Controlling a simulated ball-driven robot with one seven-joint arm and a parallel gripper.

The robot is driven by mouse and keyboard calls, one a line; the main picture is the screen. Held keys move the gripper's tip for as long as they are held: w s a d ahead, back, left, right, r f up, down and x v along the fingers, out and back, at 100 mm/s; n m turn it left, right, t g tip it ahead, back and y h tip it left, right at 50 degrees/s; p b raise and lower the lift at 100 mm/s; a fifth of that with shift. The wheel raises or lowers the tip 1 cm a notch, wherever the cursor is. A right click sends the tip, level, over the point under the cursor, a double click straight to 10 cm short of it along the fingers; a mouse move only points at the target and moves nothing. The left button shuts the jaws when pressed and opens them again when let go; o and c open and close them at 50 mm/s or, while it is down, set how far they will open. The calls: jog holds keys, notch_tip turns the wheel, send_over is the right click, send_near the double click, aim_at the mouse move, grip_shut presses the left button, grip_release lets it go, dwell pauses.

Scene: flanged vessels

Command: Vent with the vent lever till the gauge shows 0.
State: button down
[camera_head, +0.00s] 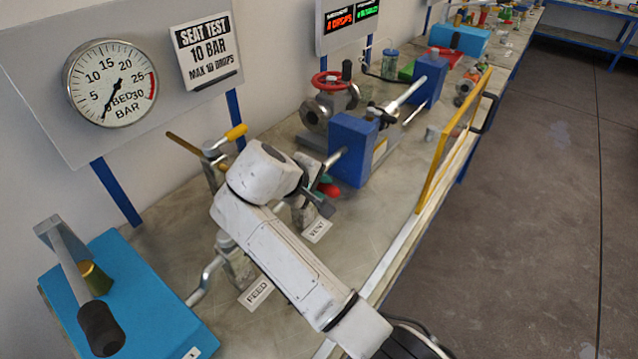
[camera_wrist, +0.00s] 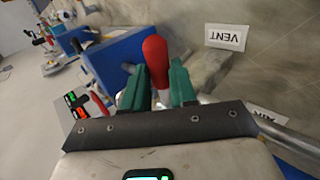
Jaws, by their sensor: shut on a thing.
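The vent lever has a red grip (camera_wrist: 155,62). In the wrist view it stands between the green fingers of my gripper (camera_wrist: 157,82), which is shut on it. In the head view my gripper (camera_head: 322,190) and a bit of the red grip show behind my white arm, mostly hidden. The VENT label (camera_head: 317,230) lies on the bench near the lever, and also shows in the wrist view (camera_wrist: 225,37). The round gauge (camera_head: 110,83) is at upper left. Its black needle points down and slightly left, near the low end; the exact value is too small to read.
A yellow-handled lever (camera_head: 236,132) stands just left of my arm. The FEED label (camera_head: 255,291) lies in front. A blue block (camera_head: 352,150) stands close right of my gripper. A blue box (camera_head: 130,290) with a black-gripped lever is at lower left. A yellow frame (camera_head: 455,140) edges the bench.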

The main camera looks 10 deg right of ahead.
jog(key=shift+s+f, duration=0.1)
dwell(0.3)
jog(key=c, duration=0.9)
grip_release()
jog(key=b+v, duration=0.1)
jog(key=v, duration=1)
